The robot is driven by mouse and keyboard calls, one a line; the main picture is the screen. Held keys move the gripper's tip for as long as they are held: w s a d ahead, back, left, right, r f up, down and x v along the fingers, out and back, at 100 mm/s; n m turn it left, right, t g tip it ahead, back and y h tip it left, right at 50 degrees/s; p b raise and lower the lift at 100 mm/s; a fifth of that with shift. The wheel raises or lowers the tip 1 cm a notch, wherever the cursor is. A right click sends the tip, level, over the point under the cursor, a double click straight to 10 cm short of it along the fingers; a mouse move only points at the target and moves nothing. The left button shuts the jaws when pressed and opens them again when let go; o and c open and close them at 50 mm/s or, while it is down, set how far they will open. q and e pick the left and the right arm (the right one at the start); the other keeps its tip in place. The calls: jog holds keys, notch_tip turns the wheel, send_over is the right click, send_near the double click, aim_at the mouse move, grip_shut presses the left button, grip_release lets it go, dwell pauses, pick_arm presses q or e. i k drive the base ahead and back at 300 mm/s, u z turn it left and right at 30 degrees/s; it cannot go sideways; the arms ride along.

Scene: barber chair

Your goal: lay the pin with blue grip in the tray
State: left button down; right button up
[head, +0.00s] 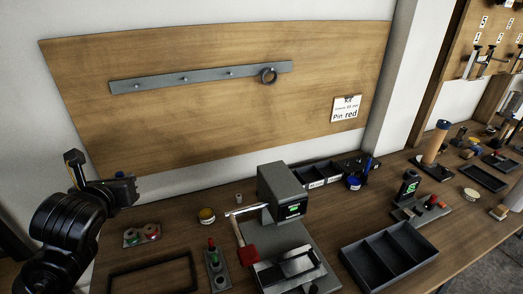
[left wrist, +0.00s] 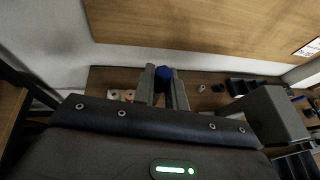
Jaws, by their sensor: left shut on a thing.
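My left gripper (left wrist: 163,80) is shut on a pin with a blue grip (left wrist: 163,72). The round blue end shows between the two grey fingers in the left wrist view; the rest of the pin is hidden. In the head view my left arm is at the left, raised above the bench's left end, and the held pin is hard to make out there. A dark tray with three compartments (head: 345,258) stands at the front right of the bench, well to the right of the gripper, and its compartments look empty. My right gripper is not in view.
A grey device with a small screen (head: 283,190) stands mid-bench. A stand with a red-topped and a green piece (head: 214,268), a dark rectangular frame (head: 152,272) and a small holder with red and green rolls (head: 142,235) are nearer the left. A card (head: 346,108) reads "Pin red".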

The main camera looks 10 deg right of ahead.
aim_at(365, 269)
jog(key=u, duration=1.35)
jog(key=k, duration=2.5)
jog(key=z, duration=1.45)
jog(key=i, duration=0.5)
